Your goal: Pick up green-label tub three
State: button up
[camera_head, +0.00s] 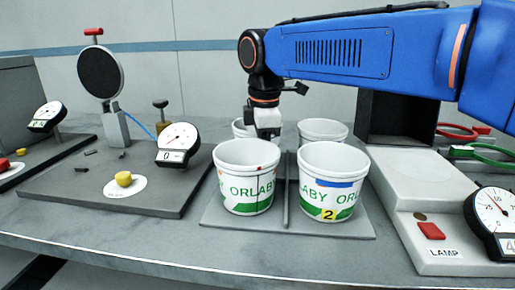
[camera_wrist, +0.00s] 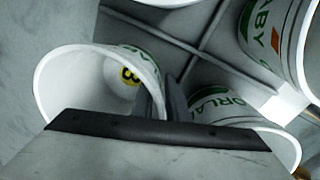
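Several white tubs stand on a grey divided tray (camera_head: 222,217). Another green-lettered tub (camera_wrist: 285,146) is at the lower right. In the head view my gripper (camera_head: 268,134) is low at the back-left tub (camera_head: 240,129), toward the gap beside the back-right tub (camera_head: 323,129). A grey finger (camera_wrist: 175,97) shows beside tub three's wall.
The front-left tub (camera_head: 247,177) and front-right tub (camera_head: 333,182), marked 2 with a blue strip, stand close in front. A lamp unit (camera_head: 425,215) with a gauge is at the right. A gauge board (camera_head: 100,175) is at the left.

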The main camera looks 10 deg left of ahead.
grip_shut()
